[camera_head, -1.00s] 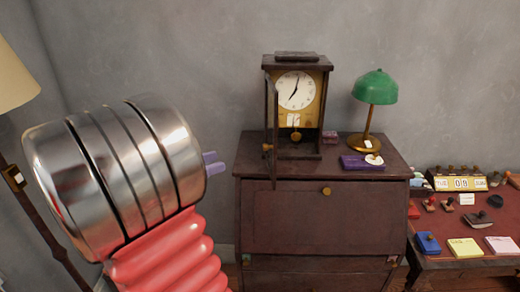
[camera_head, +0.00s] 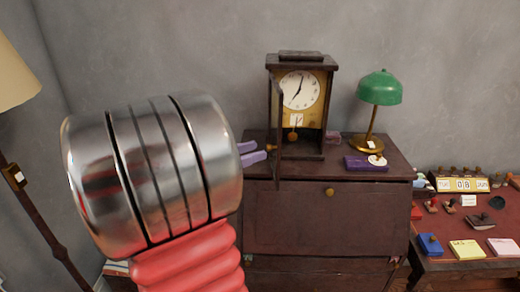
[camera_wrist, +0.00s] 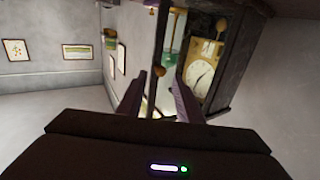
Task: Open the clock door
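The clock (camera_head: 298,100) stands upright on the dark wooden cabinet, with a white face and a pendulum. Its glazed door (camera_head: 276,122) stands open at the clock's left side, swung out toward me and seen nearly edge-on. The purple fingers of my gripper (camera_head: 252,153) are spread just left of the door's lower edge. In the wrist view, the gripper (camera_wrist: 160,95) is open and empty. The round door knob (camera_wrist: 159,71) shows between and beyond its fingertips there. The clock face (camera_wrist: 201,74) shows tilted behind the right finger. I cannot tell whether a finger touches the door.
The cabinet (camera_head: 290,215) bears a green lamp (camera_head: 378,88) and a purple box (camera_head: 365,163) right of the clock. A desk (camera_head: 480,215) with stamps and notepads stands at right. A floor lamp (camera_head: 18,75) stands at far left.

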